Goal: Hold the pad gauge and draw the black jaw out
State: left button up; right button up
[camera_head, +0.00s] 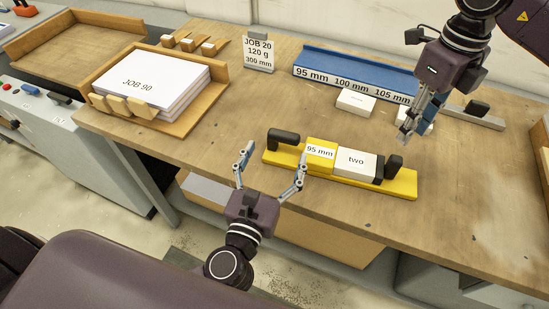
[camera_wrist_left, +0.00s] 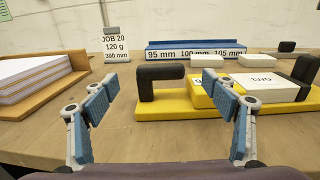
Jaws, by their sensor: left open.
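The pad gauge is a yellow bar (camera_head: 400,189) lying on the bench, with a black handle (camera_head: 284,137) at its left end. On it sit a yellow block marked 95 mm (camera_head: 320,152) and a white block marked two (camera_head: 355,161). The black jaw (camera_head: 394,166) stands at the right, beside the white block; it also shows in the left wrist view (camera_wrist_left: 305,69). My left gripper (camera_head: 273,162) is open and empty, in front of the gauge's left end. My right gripper (camera_head: 410,128) hangs above and behind the jaw, apart from it; its finger opening is unclear.
A blue rack (camera_head: 340,66) marked 95, 100 and 105 mm stands behind. A white block (camera_head: 355,102) lies before it; another is partly hidden by my right gripper. A wooden tray of paper (camera_head: 150,82) and a JOB 20 sign (camera_head: 258,52) stand left. The bench right of the gauge is clear.

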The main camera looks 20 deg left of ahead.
aim_at(282, 139)
pick_arm(q)
jog(key=w, duration=0.7)
jog(key=shift+s, duration=0.1)
jog(key=shift+c, duration=0.3)
jog(key=c, duration=1.7)
jog(key=shift+c, duration=0.2)
pick_arm(e)
jog(key=shift+a, duration=0.1)
jog(key=c, duration=0.8)
jog(key=a+n+h, duration=0.2)
jog(key=a+n, duration=0.6)
jog(key=shift+f, duration=0.15)
jog(key=f, duration=0.3)
jog(key=d+f, duration=0.1)
jog(key=f, duration=0.2)
jog(key=d+f, duration=0.1)
jog(key=f, duration=0.2)
jog(key=shift+d, duration=0.1)
